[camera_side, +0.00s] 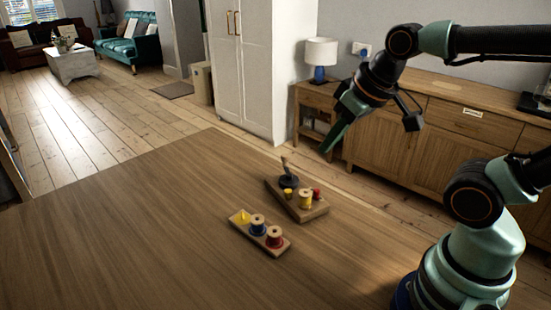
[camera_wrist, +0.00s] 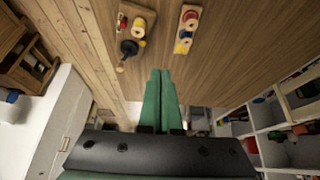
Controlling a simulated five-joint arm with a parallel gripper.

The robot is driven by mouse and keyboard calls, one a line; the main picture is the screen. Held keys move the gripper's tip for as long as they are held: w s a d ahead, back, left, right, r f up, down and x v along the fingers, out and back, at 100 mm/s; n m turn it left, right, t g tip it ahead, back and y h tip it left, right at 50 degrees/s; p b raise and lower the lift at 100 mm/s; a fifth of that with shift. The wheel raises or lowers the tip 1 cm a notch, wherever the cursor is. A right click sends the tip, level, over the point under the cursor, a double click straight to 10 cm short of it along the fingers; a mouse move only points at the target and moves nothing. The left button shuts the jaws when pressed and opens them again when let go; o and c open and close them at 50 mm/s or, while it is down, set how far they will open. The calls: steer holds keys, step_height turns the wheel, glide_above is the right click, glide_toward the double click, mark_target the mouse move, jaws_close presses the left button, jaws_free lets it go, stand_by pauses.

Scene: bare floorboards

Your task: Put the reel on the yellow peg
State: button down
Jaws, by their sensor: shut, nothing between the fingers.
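Two small wooden boards lie on the table. The nearer board (camera_side: 264,244) carries a blue-banded reel (camera_side: 258,225), a red-banded reel (camera_side: 274,238) and a yellow piece (camera_side: 242,217) at its left end. The farther board (camera_side: 300,213) carries a reel with a yellow band (camera_side: 305,199), a short red peg (camera_side: 316,194), a short yellow peg (camera_side: 288,194) and a dark round piece (camera_side: 288,182) with a wooden stem. My gripper (camera_side: 325,151) is shut and empty, in the air above and beyond the farther board. Its green fingers show together in the wrist view (camera_wrist: 160,71).
The wooden table top (camera_side: 140,230) is clear around the boards. A sideboard (camera_side: 400,140) with a lamp (camera_side: 321,58) and a white cupboard (camera_side: 245,70) stand behind. The wrist view shows white shelves (camera_wrist: 270,140) at the right.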

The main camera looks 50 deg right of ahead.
steer(key=shift+c, duration=1.9)
jaws_free()
steer(key=m+g, duration=0.6)
steer(key=m, duration=1.5)
glide_above(306, 194)
steer(key=a, duration=0.1)
step_height(306, 194, down, 10)
steer(key=f, duration=0.5)
steer(key=shift+s+f, duration=0.15)
steer(key=shift+s, duration=0.15)
steer(key=shift+w+d+f, duration=0.1)
steer(key=shift+d+f, duration=0.05)
steer(key=shift+f, duration=2.9)
